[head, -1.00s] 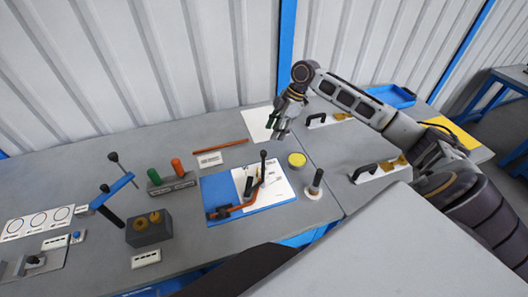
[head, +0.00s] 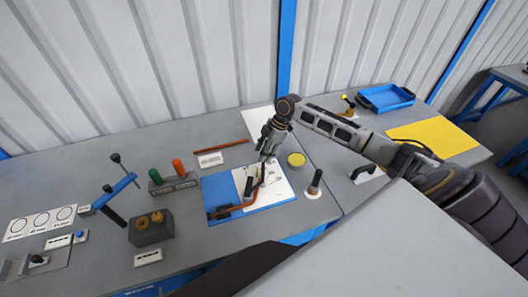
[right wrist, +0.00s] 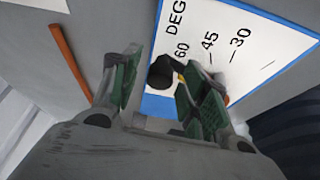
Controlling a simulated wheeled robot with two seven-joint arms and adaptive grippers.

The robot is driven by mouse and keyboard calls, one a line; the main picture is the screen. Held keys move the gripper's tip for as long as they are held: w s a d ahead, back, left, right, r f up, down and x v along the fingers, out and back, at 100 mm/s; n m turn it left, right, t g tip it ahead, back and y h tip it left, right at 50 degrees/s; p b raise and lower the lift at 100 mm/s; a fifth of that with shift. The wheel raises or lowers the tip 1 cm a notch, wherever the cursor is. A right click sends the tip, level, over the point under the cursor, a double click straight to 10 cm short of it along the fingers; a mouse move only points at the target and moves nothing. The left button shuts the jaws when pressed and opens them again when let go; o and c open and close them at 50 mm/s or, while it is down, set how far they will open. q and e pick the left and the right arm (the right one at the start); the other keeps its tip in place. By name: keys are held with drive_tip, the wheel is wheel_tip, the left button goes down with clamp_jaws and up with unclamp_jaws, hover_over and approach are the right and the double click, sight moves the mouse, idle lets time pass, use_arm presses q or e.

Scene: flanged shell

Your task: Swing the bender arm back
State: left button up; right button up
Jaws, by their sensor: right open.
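The bender is a blue board (head: 215,186) with a white degree scale (head: 279,190) on the bench; the scale also shows in the right wrist view (right wrist: 245,45). An orange bar (head: 238,207) with upright black parts lies across it. My right gripper (head: 267,156) is over the upper right of the board, at the upright handle, which it partly hides. In the right wrist view, the open green-padded fingers (right wrist: 155,85) have the handle's black knob (right wrist: 161,72) between their tips, near the 60 mark. Contact cannot be told. My left gripper is not in view.
A yellow round piece (head: 297,159) and a black-handled tool (head: 314,182) stand right of the board. A rack with green and orange grips (head: 172,184) and a blue lever (head: 115,190) stand left. An orange rod (head: 220,145) lies behind.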

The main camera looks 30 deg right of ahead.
drive_tip(key=shift+f, duration=0.2)
clamp_jaws()
idle(0.3)
idle(0.3)
